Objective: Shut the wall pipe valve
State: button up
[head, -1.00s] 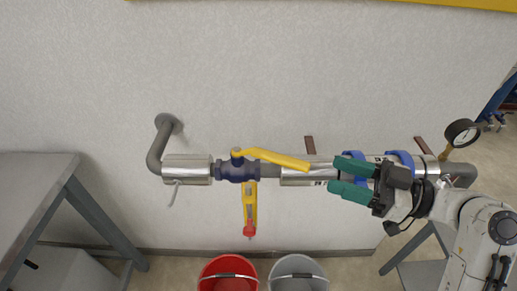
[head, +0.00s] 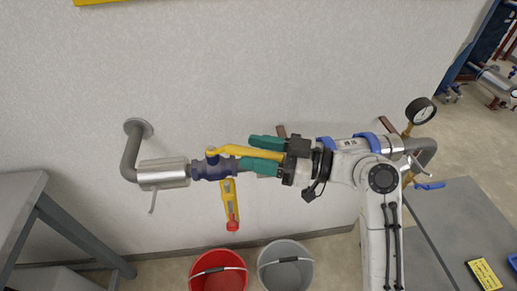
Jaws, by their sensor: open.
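The wall pipe valve (head: 212,168) has a dark blue body on a horizontal pipe along the wall. Its yellow lever handle (head: 232,151) points right, along the pipe. My gripper (head: 258,154) has green fingers and is open. One finger is above the handle and the other below it, with the handle's right part between them. The handle's tip is hidden by my gripper. I cannot tell whether the fingers touch the handle.
A red bucket (head: 217,272) and a grey bucket (head: 286,265) stand on the floor beneath. A grey table (head: 30,185) is at left. A pressure gauge (head: 420,111) is at the pipe's right.

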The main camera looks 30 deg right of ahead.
grip_shut()
dwell(0.5)
